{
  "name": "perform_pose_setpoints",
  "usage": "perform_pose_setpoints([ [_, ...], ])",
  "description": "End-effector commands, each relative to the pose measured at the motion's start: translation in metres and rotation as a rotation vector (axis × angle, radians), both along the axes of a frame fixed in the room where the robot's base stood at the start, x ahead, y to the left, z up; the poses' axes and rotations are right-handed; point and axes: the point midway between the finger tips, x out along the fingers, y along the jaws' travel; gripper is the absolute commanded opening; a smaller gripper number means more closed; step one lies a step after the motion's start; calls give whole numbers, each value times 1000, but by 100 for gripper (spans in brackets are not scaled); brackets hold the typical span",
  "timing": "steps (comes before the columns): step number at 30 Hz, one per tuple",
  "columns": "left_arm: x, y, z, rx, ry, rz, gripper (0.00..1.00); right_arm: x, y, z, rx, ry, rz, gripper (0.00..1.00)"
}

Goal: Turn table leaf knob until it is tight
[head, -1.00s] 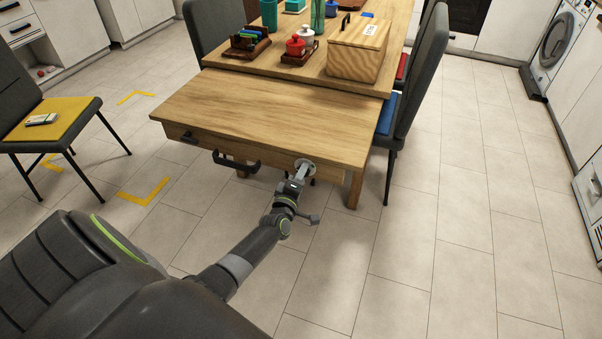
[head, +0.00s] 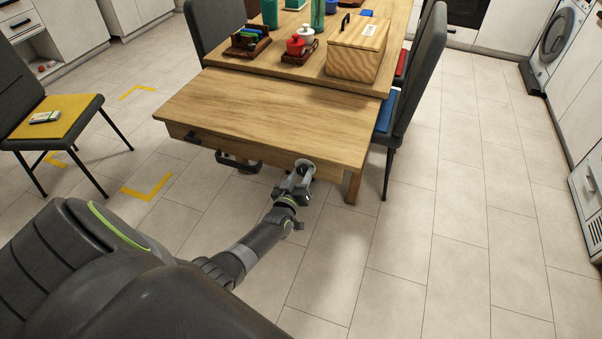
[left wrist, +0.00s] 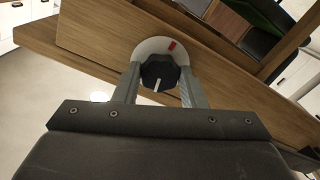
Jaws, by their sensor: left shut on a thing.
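The table leaf (head: 270,112) is a wooden board at the near end of the table. The knob (left wrist: 158,72) on its front edge is black with a white line, which points down in the left wrist view. Behind it is a pale round plate (left wrist: 150,47) with a red mark at upper right, away from the line. My left gripper (head: 302,176) is at the plate, and in the left wrist view its two fingers (left wrist: 158,84) are shut on the knob, one on each side. In the head view the knob is hidden by the gripper. My right gripper is not in view.
A chair (head: 62,118) with a yellow seat stands at left. A wooden box (head: 357,52) is on the table. The floor at right is clear.

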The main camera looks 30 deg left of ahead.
Motion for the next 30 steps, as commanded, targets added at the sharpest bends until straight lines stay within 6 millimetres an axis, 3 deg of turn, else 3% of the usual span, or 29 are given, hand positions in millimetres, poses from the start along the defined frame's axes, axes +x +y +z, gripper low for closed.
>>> perform_pose_setpoints([
  [30,-1,0,-1,925,228,-3,15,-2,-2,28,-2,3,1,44],
])
